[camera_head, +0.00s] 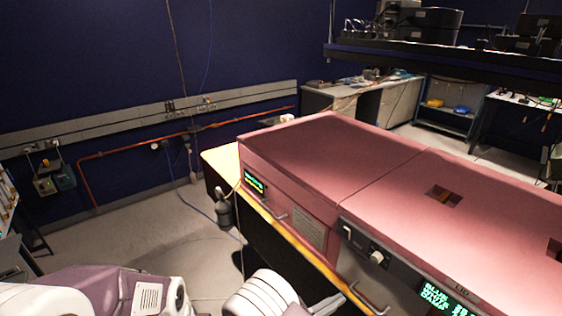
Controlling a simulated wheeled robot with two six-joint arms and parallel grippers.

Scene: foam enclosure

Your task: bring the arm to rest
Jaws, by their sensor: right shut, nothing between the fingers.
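My right gripper (318,304) shows only in small part at the bottom edge, beside a white rounded arm joint of mine. It is shut with nothing held, and most of it is cut off by the frame. It is in front of the near side of a large pink machine (335,160), low in the picture. White and mauve links of mine fill the bottom left. My left gripper is not in view.
The pink machine stands on a yellow-edged table (222,163) and takes up the right half. A grey bottle-like object (223,209) is by the table's left end. Open grey floor (130,235) lies to the left. A dark shelf (450,60) hangs at the back right.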

